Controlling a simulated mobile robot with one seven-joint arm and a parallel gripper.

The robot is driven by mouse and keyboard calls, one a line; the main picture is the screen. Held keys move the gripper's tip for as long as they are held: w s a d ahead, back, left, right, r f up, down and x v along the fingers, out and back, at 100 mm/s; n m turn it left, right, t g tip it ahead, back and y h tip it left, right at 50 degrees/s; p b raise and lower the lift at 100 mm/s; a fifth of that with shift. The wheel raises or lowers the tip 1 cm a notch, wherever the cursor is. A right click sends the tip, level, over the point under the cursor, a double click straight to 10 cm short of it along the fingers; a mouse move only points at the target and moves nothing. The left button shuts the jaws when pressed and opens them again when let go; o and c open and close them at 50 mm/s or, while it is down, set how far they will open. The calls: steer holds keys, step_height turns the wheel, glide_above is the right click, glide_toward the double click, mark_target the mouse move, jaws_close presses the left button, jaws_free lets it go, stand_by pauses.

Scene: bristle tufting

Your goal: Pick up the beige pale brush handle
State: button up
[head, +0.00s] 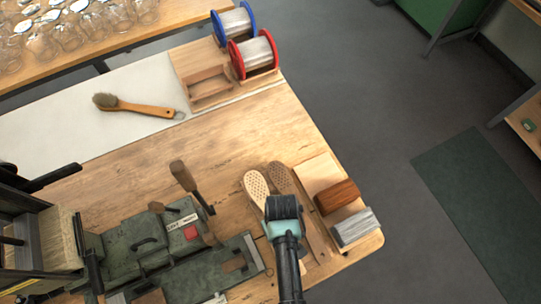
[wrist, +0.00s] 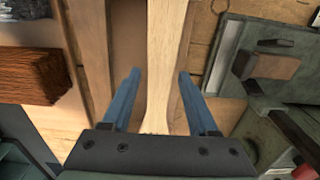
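The beige pale brush handle (head: 256,187) lies on the wooden table, its wide end dotted with small holes. In the head view my gripper (head: 284,222) is over its narrower part and hides some of it. In the wrist view the pale handle (wrist: 164,60) runs between the two blue fingers of my gripper (wrist: 160,75). The fingers are open, with a visible gap on each side of the handle. A darker brown handle (head: 281,176) lies beside it on the right, and it shows left of the pale one in the wrist view (wrist: 126,45).
A red-brown block (head: 337,197) and a grey-topped block (head: 354,228) sit at the table's right edge. A green machine (head: 150,245) with a wooden-handled lever (head: 184,176) stands to the left. A finished brush (head: 135,107) and wire spools (head: 253,55) are farther back. The middle table is clear.

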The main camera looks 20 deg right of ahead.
jaws_close()
